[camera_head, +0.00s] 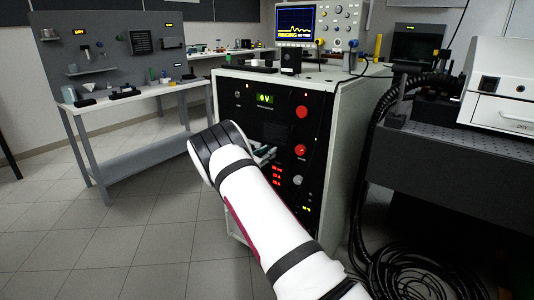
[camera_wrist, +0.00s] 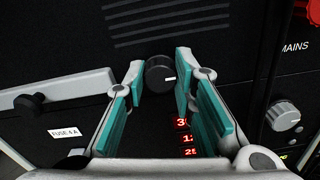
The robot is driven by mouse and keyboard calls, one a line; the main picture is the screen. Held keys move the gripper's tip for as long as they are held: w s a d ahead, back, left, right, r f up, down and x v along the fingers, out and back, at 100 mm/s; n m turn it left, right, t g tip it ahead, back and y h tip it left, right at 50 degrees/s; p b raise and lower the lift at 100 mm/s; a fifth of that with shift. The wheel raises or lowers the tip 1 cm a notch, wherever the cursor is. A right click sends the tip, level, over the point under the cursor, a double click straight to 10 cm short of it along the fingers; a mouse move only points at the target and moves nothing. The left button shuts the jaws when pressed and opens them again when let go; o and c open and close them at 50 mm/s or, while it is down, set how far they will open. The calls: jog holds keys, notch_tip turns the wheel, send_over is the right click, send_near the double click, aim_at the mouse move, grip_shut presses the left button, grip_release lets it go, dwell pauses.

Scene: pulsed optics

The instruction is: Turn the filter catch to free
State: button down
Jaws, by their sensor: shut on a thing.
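The filter catch, a round black knob (camera_wrist: 160,74) with a white mark pointing right, sits on the dark panel below a slotted vent (camera_wrist: 165,18) in the wrist view. My gripper (camera_wrist: 160,76) has its two teal-padded fingers on either side of this knob and is shut on it. In the head view my gripper (camera_head: 265,155) reaches the front of the black-panelled cabinet (camera_head: 270,103), and my arm hides the catch there.
A grey bar with a black knob (camera_wrist: 29,104) lies left of my fingers, above a "FUSE 4 A" label. Red digits glow below the catch. A grey knob (camera_wrist: 283,116) is at right. In the head view, red buttons (camera_head: 301,112) and black cables (camera_head: 365,165) are at right; floor is clear at left.

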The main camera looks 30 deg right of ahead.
jog(key=shift+n, duration=0.3)
jog(key=shift+a+n+p, duration=0.1)
jog(key=shift+n+p, duration=1.65)
jog(key=shift+n, duration=6.85)
jog(key=c, duration=1.3)
grip_release()
jog(key=shift+w, duration=0.1)
jog(key=shift+c, duration=0.2)
jog(key=shift+a, duration=0.1)
jog(key=v, duration=1.2)
